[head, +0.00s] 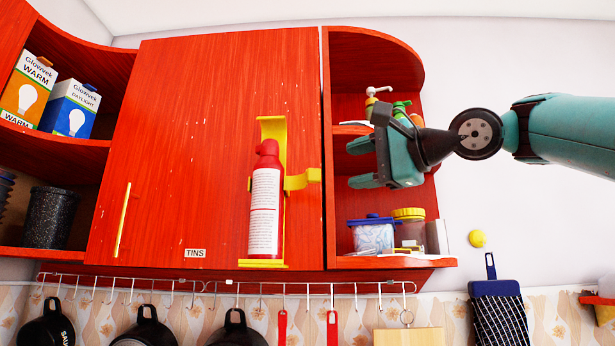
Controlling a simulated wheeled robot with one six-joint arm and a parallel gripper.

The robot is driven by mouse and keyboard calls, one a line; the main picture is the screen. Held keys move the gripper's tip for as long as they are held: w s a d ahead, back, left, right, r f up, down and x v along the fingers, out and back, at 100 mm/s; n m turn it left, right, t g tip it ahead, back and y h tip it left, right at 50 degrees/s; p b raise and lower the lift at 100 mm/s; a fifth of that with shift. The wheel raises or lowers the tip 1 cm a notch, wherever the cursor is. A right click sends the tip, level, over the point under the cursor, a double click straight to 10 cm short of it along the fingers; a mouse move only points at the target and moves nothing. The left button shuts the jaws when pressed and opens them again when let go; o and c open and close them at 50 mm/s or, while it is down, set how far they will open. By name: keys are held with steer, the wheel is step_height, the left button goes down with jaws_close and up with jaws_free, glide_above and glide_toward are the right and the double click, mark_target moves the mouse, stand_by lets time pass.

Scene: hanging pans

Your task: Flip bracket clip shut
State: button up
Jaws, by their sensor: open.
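A yellow bracket (272,130) is fixed on the red cabinet door and holds a red spray canister (264,205) with a white label, standing upright on the bracket's yellow foot. The bracket's yellow clip (302,180) sticks out to the right of the canister at mid height, swung away from its front. A small yellow piece shows at the canister's left side. My gripper (357,163) is to the right of the clip, in front of the open corner shelves. Its teal fingers point left, are apart and hold nothing. A clear gap lies between the fingertips and the clip.
Open shelves on the right hold bottles (401,112), a blue-lidded tub (373,236) and a yellow-lidded jar (409,228). A yellow door handle (123,220) is at left. Below, a rail (215,287) carries hanging pans and utensils. The door front around the canister is clear.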

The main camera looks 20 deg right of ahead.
mark_target(320, 175)
steer(key=p+x, duration=0.2)
steer(key=x, duration=0.9)
steer(key=shift+w+a+p, duration=0.1)
steer(key=shift+w+p, duration=0.1)
steer(key=shift+p, duration=0.1)
jaws_close()
